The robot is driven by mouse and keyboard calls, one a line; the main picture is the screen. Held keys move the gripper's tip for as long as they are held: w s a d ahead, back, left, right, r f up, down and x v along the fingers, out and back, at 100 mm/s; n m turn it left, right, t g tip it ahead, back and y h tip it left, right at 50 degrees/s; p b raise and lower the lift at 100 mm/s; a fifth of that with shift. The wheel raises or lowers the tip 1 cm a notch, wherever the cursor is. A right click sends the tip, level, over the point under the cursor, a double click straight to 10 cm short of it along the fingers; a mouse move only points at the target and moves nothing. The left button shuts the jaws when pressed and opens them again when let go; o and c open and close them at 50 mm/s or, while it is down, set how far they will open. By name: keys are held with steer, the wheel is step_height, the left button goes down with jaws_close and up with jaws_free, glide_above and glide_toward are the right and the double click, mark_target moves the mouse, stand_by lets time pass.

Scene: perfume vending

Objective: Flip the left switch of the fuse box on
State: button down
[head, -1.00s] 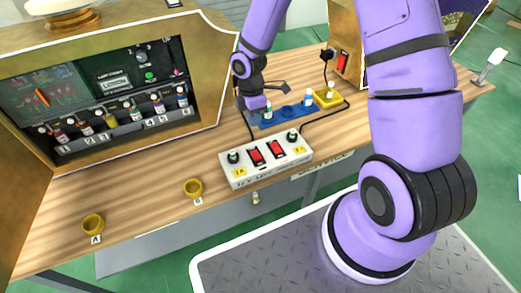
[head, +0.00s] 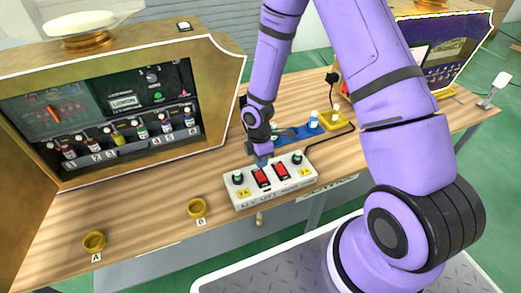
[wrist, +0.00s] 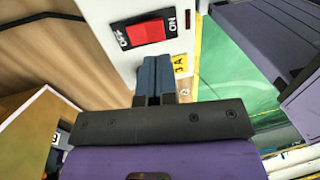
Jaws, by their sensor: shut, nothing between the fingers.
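The white fuse box (head: 240,203) lies on the wooden table with two red rocker switches. The left switch (head: 262,178) is just below my gripper's fingertips in the head view; the right switch (head: 281,172) is beside it. My gripper (head: 262,162) points down at the box, fingers together and empty. In the wrist view, the closed fingers (wrist: 153,78) are near the lower edge of a red switch (wrist: 150,31) marked OFF at its left and ON at its right. I cannot tell whether they touch it, nor which way the rocker is tilted.
A blue rack (head: 297,133) and a yellow holder (head: 333,121) stand behind the box. Dark knobs (head: 238,177) and cables are on the box. A vending cabinet (head: 215,75) is at the left. Rings A (head: 94,241) and B (head: 197,207) sit near the front edge.

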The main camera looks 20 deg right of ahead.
mark_target(261, 177)
steer(key=shift+s+f, duration=0.25)
steer(key=shift+f, duration=1.25)
steer(key=shift+s+f, duration=0.2)
steer(key=shift+f, duration=1.25)
steer(key=shift+s+f, duration=0.1)
steer(key=shift+f, duration=0.15)
steer(key=shift+w+r, duration=0.35)
steer(key=shift+w, duration=0.45)
steer(key=shift+r, duration=0.1)
